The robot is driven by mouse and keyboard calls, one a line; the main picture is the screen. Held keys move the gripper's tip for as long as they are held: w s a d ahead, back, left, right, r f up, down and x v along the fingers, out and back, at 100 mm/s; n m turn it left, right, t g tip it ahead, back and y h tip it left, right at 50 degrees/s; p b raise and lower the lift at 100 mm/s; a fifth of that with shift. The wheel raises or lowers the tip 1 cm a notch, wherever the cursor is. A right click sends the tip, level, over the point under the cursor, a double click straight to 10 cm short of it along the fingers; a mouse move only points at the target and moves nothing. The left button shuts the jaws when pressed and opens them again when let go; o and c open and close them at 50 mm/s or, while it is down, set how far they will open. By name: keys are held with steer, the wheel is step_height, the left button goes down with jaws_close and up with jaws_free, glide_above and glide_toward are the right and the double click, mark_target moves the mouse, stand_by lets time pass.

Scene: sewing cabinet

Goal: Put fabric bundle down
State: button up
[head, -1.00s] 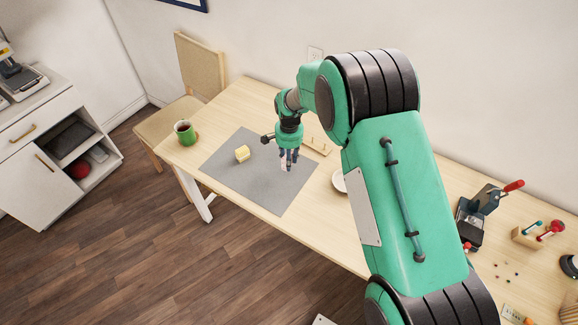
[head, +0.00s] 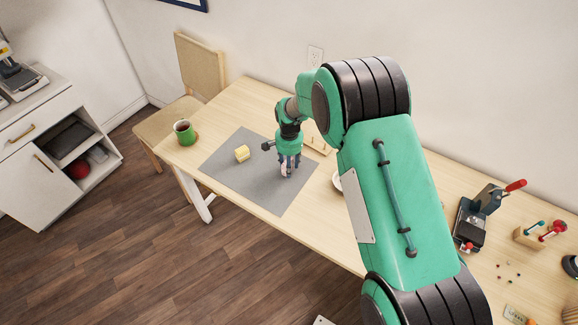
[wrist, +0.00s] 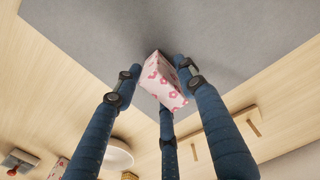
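The fabric bundle, white with pink flowers, sits between the fingers of my gripper in the wrist view (wrist: 162,84). In the head view it shows as a small pale patch (head: 284,170) at the fingertips. My gripper (head: 288,168) points down over the right part of the grey mat (head: 225,168). Its three blue fingers (wrist: 160,85) close around the bundle; the right fingertip lies against it, while contact at the left one is hard to tell. The bundle is at or just above the mat; I cannot tell if it touches.
A green mug (head: 184,132) stands at the table's left end. A wooden peg rack (head: 318,141) is behind my gripper, and a white dish (head: 337,182) is to its right. Bare mat surrounds the fingers.

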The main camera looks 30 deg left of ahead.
steer(key=shift+r, duration=0.2)
step_height(320, 180, up, 12)
steer(key=shift+p, duration=1.1)
stand_by(0.6)
